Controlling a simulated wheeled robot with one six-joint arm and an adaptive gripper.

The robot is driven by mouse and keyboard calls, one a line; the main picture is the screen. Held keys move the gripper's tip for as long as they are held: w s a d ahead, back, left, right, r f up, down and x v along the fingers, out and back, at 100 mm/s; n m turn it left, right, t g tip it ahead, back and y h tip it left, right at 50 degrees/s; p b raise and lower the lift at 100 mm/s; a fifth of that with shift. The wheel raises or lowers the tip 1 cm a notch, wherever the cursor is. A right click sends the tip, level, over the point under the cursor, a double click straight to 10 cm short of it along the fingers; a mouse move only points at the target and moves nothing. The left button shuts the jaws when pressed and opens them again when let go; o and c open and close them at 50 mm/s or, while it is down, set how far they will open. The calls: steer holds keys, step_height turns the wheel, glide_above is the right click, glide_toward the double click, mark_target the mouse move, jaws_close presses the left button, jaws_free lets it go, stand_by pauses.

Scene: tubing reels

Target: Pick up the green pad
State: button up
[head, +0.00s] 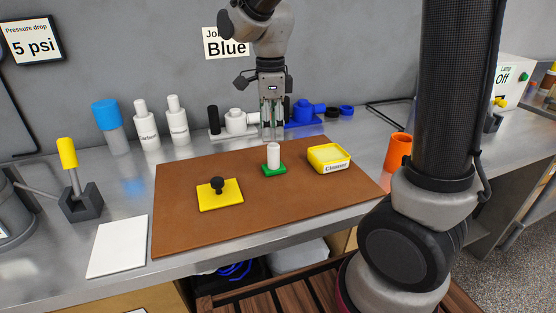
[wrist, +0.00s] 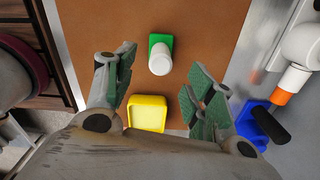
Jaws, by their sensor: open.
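The green pad (head: 281,171) lies flat on the brown mat. A white cylinder (head: 273,156) stands upright on it and covers its middle. In the wrist view the green pad (wrist: 154,41) shows beyond my fingertips, with the white cylinder (wrist: 160,63) hiding part of it. My gripper (head: 272,128) is open and empty, pointing down above the back of the mat, behind and above the pad. Its two green-padded fingers (wrist: 157,88) stand wide apart in the wrist view.
The brown mat (head: 180,237) also holds a yellow tray labelled Cleaner (head: 329,158) and a yellow pad (head: 232,194) with a black knob. White and blue valve fittings (head: 304,112) stand behind the mat. An orange cup (head: 397,150) stands to the right. The mat's front is clear.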

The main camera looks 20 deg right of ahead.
mark_target(273, 145)
steer(key=shift+f+m, duration=0.25)
steer(key=shift+m, duration=0.05)
steer(key=f, duration=0.7)
steer(key=shift+d+f, duration=0.2)
steer(key=shift+d, duration=0.1)
steer(key=shift+c, duration=0.3)
steer(key=c, duration=1)
